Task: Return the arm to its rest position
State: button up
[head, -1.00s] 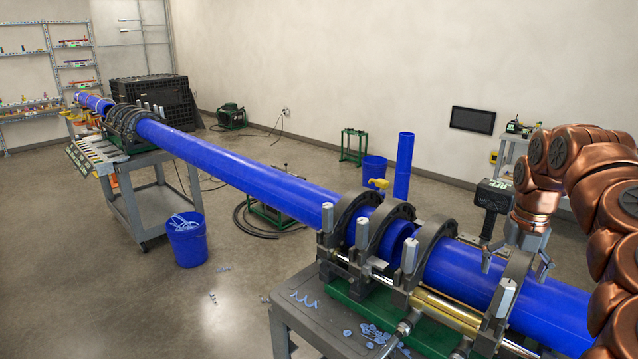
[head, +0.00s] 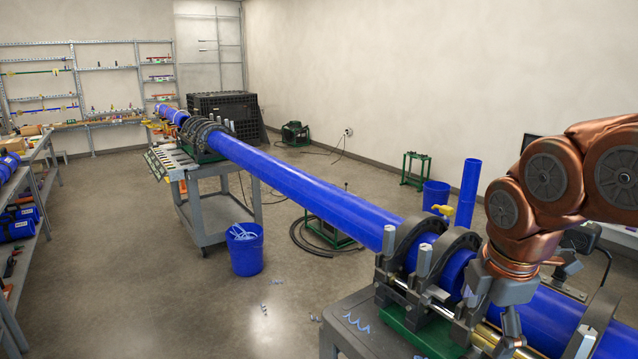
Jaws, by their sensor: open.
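My copper-coloured arm reaches in from the right in the head view. My gripper (head: 492,312) points down over the near fusion cart, in front of the blue pipe. Its fingers are apart, and I see nothing held between them. The long blue pipe (head: 310,190) runs from the far cart at the back left to the near cart. Dark clamp rings (head: 405,240) hold it on the green-based near cart (head: 420,335). My arm and gripper hide part of the pipe and clamps there. I cannot tell whether the fingers touch the cart's parts.
A blue bucket (head: 246,252) with shavings stands on the floor beside the far cart (head: 215,207). A green stand (head: 415,169) and an upright blue pipe (head: 468,192) are behind the near cart. Shelves (head: 90,85) and a workbench (head: 30,170) line the left. The middle floor is open.

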jog(key=s+a+f+m+g, duration=0.2)
jog(key=s+a+f+m, duration=0.1)
jog(key=s+f+m, duration=0.5)
jog(key=s+a+f+m+g, duration=0.2)
jog(key=s+a+f+m, duration=0.2)
jog(key=s+f+m, duration=0.4)
jog(key=s+m, duration=0.2)
jog(key=s, duration=0.1)
jog(key=shift+s+b, duration=0.15)
jog(key=shift+b, duration=0.25)
